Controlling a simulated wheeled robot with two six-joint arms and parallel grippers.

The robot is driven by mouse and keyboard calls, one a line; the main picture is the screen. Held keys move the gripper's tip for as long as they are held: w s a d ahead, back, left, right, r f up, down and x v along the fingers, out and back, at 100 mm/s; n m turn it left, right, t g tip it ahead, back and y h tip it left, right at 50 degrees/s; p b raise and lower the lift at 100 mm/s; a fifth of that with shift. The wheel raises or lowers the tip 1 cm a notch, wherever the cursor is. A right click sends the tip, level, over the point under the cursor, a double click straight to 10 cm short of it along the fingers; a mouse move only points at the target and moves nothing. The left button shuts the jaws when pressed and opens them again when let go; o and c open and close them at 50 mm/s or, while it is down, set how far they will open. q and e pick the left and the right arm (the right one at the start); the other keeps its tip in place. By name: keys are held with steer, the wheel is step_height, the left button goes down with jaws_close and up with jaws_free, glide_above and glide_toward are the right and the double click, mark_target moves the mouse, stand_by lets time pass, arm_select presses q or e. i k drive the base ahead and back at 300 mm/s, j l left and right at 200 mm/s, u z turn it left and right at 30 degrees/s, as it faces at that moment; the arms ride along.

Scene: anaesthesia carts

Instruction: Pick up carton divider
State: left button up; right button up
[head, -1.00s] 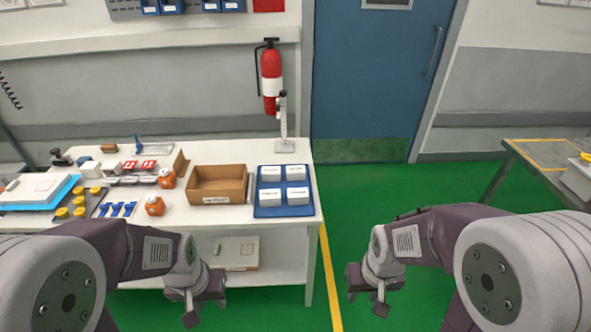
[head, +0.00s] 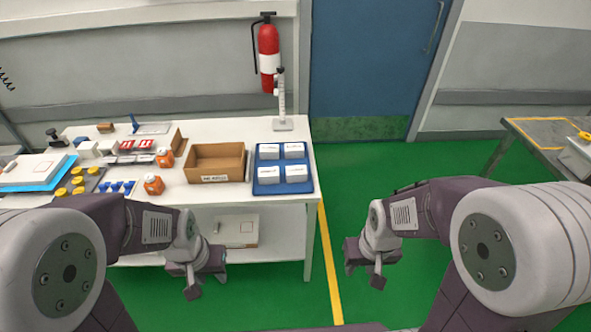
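A brown upright piece (head: 179,141), which looks like the carton divider, stands on the white table just left of an open brown carton (head: 216,176). I cannot be sure of its shape at this size. The carton looks empty and has a white label on its front. My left gripper (head: 207,286) is in front of the table, below the tabletop in the picture, open and empty. My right gripper (head: 364,276) is open and empty over the green floor, right of the table. Neither gripper touches anything.
A blue tray (head: 259,187) with white boxes sits right of the carton. Orange-and-white items (head: 153,185), yellow-capped jars and blue parts crowd the left. A stand (head: 282,105) rises at the back right. A lower shelf holds a box (head: 236,230). Another table (head: 545,131) stands far right.

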mark_target(179, 145)
steer(key=i+j, duration=0.1)
steer(key=j, duration=0.35)
steer(key=i+j+u, duration=0.1)
steer(key=j, duration=0.3)
steer(key=i+j, duration=0.2)
steer(key=j, duration=0.2)
steer(key=i+j+u, duration=0.1)
steer(key=j, duration=0.35)
steer(key=i+j+u, duration=0.1)
steer(key=j, duration=0.3)
steer(key=i+j, duration=0.25)
steer(key=j, duration=0.15)
steer(key=i+j+u, duration=0.1)
steer(key=j, duration=0.3)
steer(key=i+j, duration=0.25)
steer(key=k+j+u, duration=0.05)
steer(key=j, duration=0.05)
